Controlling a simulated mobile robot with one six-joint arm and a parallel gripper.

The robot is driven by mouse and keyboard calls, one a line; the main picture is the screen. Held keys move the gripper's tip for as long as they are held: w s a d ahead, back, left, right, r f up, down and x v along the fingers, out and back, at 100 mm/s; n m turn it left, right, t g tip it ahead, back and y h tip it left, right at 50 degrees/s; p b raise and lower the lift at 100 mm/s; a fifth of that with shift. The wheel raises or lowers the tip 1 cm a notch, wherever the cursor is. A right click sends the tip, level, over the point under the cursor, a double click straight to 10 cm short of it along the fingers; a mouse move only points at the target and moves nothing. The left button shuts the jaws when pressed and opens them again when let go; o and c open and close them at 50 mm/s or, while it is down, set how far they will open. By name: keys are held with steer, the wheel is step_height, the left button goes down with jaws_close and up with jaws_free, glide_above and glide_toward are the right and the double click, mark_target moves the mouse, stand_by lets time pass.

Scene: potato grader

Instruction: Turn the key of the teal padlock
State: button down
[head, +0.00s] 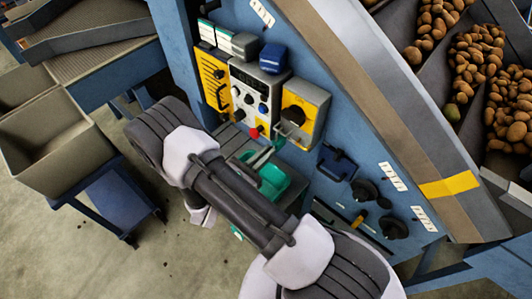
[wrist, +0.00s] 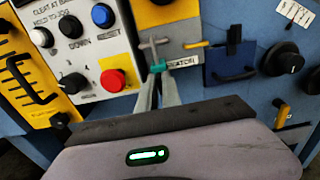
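The teal padlock (wrist: 157,67) shows as a small teal piece right at my fingertips in the wrist view. In the head view it appears as a small teal shape (head: 279,143) hanging below the yellow isolator box (head: 311,97). A pale metal cross-shaped piece (wrist: 153,45) is just above it. My gripper (wrist: 157,76) points at the padlock, its two fingers close together at the tips. I cannot tell whether they are closed on anything. The key cannot be made out; the fingers may hide it.
Left of the padlock is a control panel (wrist: 75,55) with a red button (wrist: 112,80). A dark blue holder (wrist: 230,62) and black knobs (wrist: 283,57) are on the right. A larger teal tray (head: 272,180) lies below, partly behind my arm. Potatoes (head: 478,60) fill chutes at upper right.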

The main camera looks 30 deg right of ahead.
steer(key=shift+n, duration=0.4)
steer(key=shift+w+a+f+n+p, duration=0.15)
steer(key=shift+n+p, duration=0.95)
steer(key=shift+n, duration=3.1)
steer(key=shift+w+d+f+n+p, duration=0.1)
steer(key=shift+n+p, duration=0.95)
steer(key=shift+n, duration=3.45)
steer(key=c, duration=1.5)
jaws_free()
steer(key=shift+c, duration=0.2)
steer(key=shift+a, duration=0.1)
